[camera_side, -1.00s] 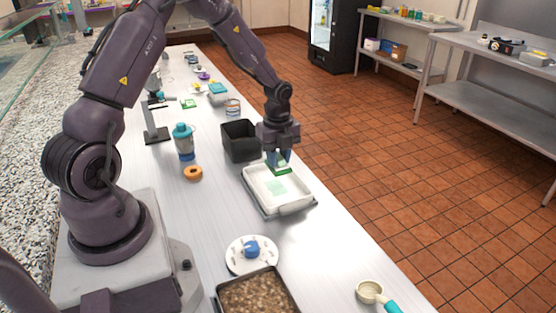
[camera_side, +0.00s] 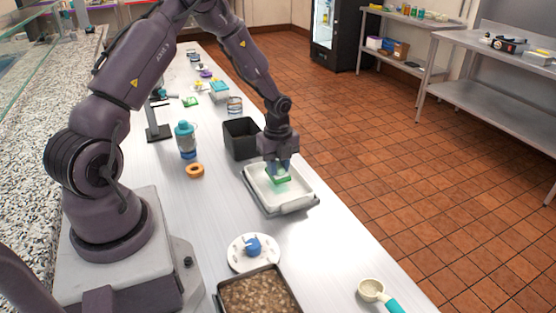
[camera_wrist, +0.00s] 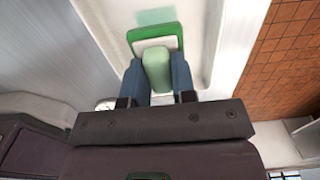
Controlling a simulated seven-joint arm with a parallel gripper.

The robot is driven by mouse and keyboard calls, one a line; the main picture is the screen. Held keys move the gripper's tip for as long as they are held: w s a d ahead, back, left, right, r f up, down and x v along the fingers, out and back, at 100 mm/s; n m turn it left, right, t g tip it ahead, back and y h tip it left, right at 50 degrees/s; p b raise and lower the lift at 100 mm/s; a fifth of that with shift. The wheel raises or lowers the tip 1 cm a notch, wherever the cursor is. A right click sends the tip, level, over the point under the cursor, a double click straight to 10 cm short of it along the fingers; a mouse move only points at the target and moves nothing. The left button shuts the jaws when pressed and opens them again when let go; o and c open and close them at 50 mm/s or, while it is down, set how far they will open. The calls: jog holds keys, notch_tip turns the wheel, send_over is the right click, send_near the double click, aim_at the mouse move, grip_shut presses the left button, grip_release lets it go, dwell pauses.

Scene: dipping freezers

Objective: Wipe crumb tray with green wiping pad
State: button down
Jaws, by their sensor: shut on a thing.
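The crumb tray (camera_side: 299,199) is a white shallow tray with a grey rim on the steel counter. A pale green patch shows on its floor, partly covered in the side view; its far part shows in the wrist view (camera_wrist: 156,16). My gripper (camera_side: 279,167) is over the tray, fingers pointing down. It is shut on the green wiping pad (camera_side: 279,180), gripping its pale green handle. In the wrist view the handle (camera_wrist: 156,68) sits between my two blue fingers, with the pad's green edge (camera_wrist: 133,37) beyond. Whether the pad touches the tray floor I cannot tell.
A black bin (camera_side: 240,139) stands close behind the tray. A blue-topped bottle (camera_side: 186,141) and an orange ring (camera_side: 195,171) are to its left. In front are a white plate (camera_side: 241,263), a pan of brown pieces (camera_side: 258,294) and a scoop (camera_side: 371,291).

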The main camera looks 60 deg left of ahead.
aim_at(280, 177)
jog(key=shift+f, duration=0.75)
jog(key=shift+f, duration=0.2)
jog(key=shift+f, duration=0.65)
jog(key=shift+a+r, duration=0.15)
jog(key=shift+a, duration=0.55)
jog(key=shift+d, duration=1.4)
jog(key=shift+a, duration=0.15)
